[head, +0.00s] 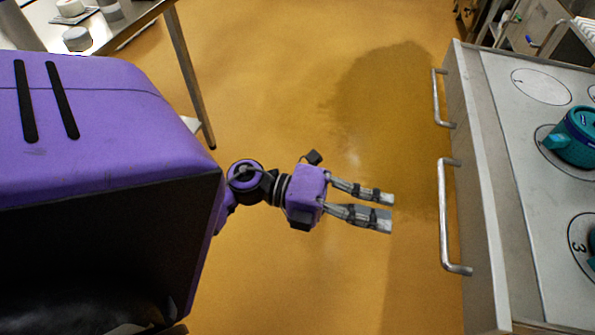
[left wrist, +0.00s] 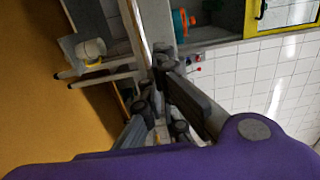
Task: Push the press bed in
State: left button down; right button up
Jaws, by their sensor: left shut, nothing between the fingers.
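The press bed (head: 517,165) stands out at the right of the head view, its pale top marked with numbered circles and its grey front facing left. Two metal bar handles are on that front, a nearer one (head: 443,215) and a farther one (head: 436,98). A teal mould (head: 575,137) sits on a circle, and part of another shows at the right edge. My left gripper (head: 390,212) is shut and empty, pointing right at the nearer handle with a gap of floor between. The left wrist view shows its fingers (left wrist: 172,105) close up. My right gripper is out of view.
A table (head: 140,22) with pale round items stands at the upper left, one leg reaching the floor. The yellow floor (head: 300,90) between table and press bed is clear. The left wrist view shows a white tiled wall (left wrist: 262,75) and a teal-and-orange item (left wrist: 180,22).

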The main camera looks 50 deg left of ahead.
aim_at(476, 231)
pick_arm(q)
jog(key=x, duration=0.7)
jog(key=p+x, duration=0.1)
jog(key=x, duration=0.5)
jog(key=shift+w+d+p, duration=0.15)
jog(key=shift+w+p, duration=0.15)
jog(key=shift+w, duration=0.2)
jog(key=shift+w+d, duration=0.1)
jog(key=shift+d, duration=0.05)
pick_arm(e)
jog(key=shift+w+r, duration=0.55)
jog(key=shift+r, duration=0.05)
